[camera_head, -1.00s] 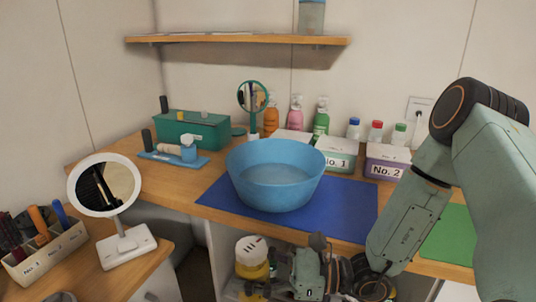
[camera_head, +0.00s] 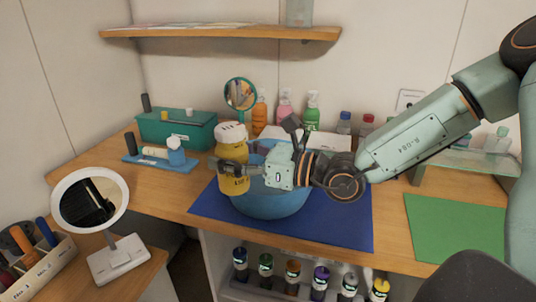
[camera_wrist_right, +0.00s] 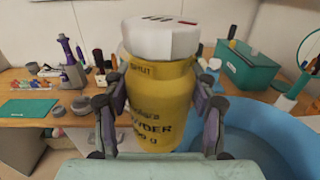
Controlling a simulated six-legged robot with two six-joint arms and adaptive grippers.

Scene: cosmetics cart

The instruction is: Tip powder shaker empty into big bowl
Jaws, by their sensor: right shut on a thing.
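The powder shaker (camera_head: 233,187) is a yellow bottle with a white cap, upright and raised in the head view. It overlaps the left side of the big blue bowl (camera_head: 270,206), which stands on a blue mat. My right gripper (camera_head: 237,168) is shut around the shaker's body. In the right wrist view the shaker (camera_wrist_right: 157,100) stands between both fingers, with "SHUT" printed near its neck and "POWDER" lower down. The bowl's rim (camera_wrist_right: 275,112) shows to the right behind it. The bowl's inside is mostly hidden by my gripper in the head view. My left gripper is out of view.
A round mirror (camera_head: 240,94), pump bottles and boxes stand behind the bowl. A teal box (camera_head: 170,132) and blue tray with small bottles stand at left. A white mirror (camera_head: 60,205) is at front left. The green mat (camera_head: 450,230) is clear. Several bottles sit in a rack below.

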